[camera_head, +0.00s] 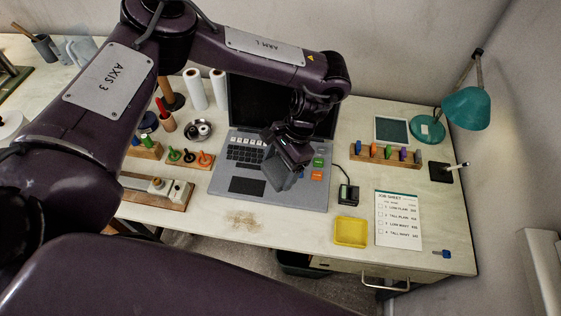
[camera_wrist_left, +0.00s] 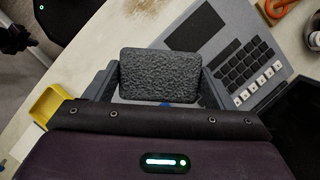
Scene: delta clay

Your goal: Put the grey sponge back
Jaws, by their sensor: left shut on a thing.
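The grey sponge (camera_wrist_left: 160,75) is a dark, rough-faced block. It sits between the two fingers of my left gripper (camera_wrist_left: 155,85) in the left wrist view. In the head view my left gripper (camera_head: 287,165) is shut on the sponge (camera_head: 278,171) over the laptop (camera_head: 247,187). The sponge's height above the keyboard is hard to judge. A yellow tray (camera_head: 351,232) lies on the table to the right of and nearer than the laptop, and looks empty. It also shows in the left wrist view (camera_wrist_left: 47,103). My right gripper is not in view.
A job sheet (camera_head: 399,220) lies right of the yellow tray. A small black device (camera_head: 348,193) with a cable stands behind the tray. A wooden rack of coloured pieces (camera_head: 386,156) and a teal lamp (camera_head: 467,108) are further back. A brown stain (camera_head: 243,218) marks the table before the laptop.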

